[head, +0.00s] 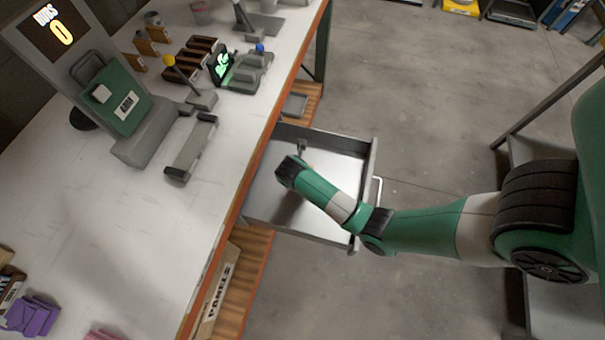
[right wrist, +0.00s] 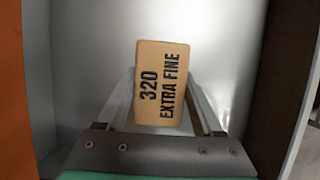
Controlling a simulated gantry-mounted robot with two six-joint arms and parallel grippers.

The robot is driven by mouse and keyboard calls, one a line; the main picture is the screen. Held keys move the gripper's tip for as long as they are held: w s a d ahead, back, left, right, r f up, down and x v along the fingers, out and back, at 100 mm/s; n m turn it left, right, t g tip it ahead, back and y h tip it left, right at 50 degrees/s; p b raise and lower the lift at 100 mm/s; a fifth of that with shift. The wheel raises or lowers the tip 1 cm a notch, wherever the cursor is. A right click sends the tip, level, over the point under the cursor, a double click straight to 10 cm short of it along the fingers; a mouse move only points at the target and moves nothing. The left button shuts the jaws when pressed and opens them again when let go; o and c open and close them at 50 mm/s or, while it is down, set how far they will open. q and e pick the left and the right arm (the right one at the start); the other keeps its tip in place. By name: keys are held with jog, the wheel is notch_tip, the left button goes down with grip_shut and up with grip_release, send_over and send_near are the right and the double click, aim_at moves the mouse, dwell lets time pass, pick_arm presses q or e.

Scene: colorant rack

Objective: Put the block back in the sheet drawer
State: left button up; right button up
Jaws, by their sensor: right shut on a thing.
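The block (right wrist: 161,82) is tan and marked "320 EXTRA FINE". In the right wrist view it sits between the two fingers of my right gripper (right wrist: 163,100), which is shut on it. In the head view my right gripper (head: 302,147) reaches over the open sheet drawer (head: 366,165), near its bench-side end. The drawer is a grey metal tray pulled out from under the bench, and its visible floor looks bare. I cannot make out the block in the head view, nor tell its height above the drawer floor. My left gripper is not in view.
The white bench (head: 110,235) has an orange edge beside the drawer. A scale-like machine (head: 125,105), a grey bar-shaped device (head: 190,147) and small racks stand on it. A panels box (head: 215,295) is on the wooden shelf below. Open floor lies beyond the drawer.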

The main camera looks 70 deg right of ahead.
jog(key=shift+x, duration=0.95)
jog(key=shift+w+d, duration=0.15)
jog(key=shift+d, duration=0.15)
jog(key=shift+d+f+b, duration=0.15)
jog(key=shift+f+b, duration=0.1)
jog(key=shift+b, duration=0.15)
jog(key=f+b, duration=0.2)
jog(key=f, duration=0.1)
jog(key=shift+d+f+b, duration=0.25)
jog(key=shift+f+b, duration=0.05)
jog(key=shift+f, duration=0.05)
jog(key=shift+r, duration=0.15)
jog(key=shift+w, duration=0.1)
jog(key=o, duration=1.4)
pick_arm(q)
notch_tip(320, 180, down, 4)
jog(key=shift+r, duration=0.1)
pick_arm(e)
jog(key=shift+o, duration=0.2)
